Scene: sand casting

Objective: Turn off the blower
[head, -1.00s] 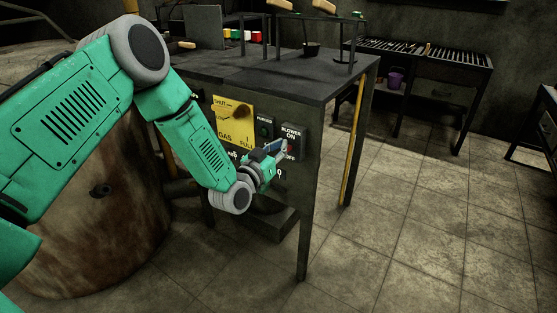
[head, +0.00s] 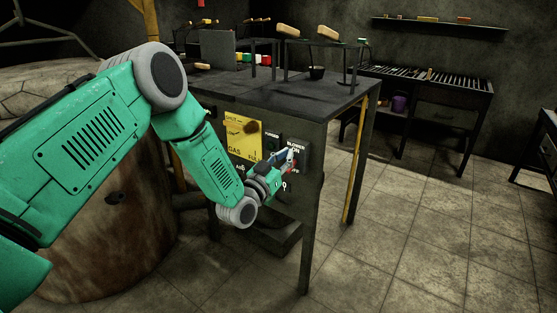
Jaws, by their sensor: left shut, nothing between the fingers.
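The blower switch panel (head: 301,149), a dark plate marked BLOWER and ON, is on the front side of the dark metal table. A small red part shows at the panel beside my fingertips. My left gripper (head: 291,157) is shut and empty, with its tips at the panel, over or just in front of the switch. I cannot tell whether they touch it. The gripper hides much of the switch, so its position cannot be read. My right gripper is not in view.
A yellow gas sign (head: 240,137) and a smaller dark panel (head: 271,143) sit left of the blower panel. The table (head: 300,97) carries tools and small coloured blocks. A large rusty drum (head: 120,230) stands at left. Tiled floor (head: 420,250) is clear at right.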

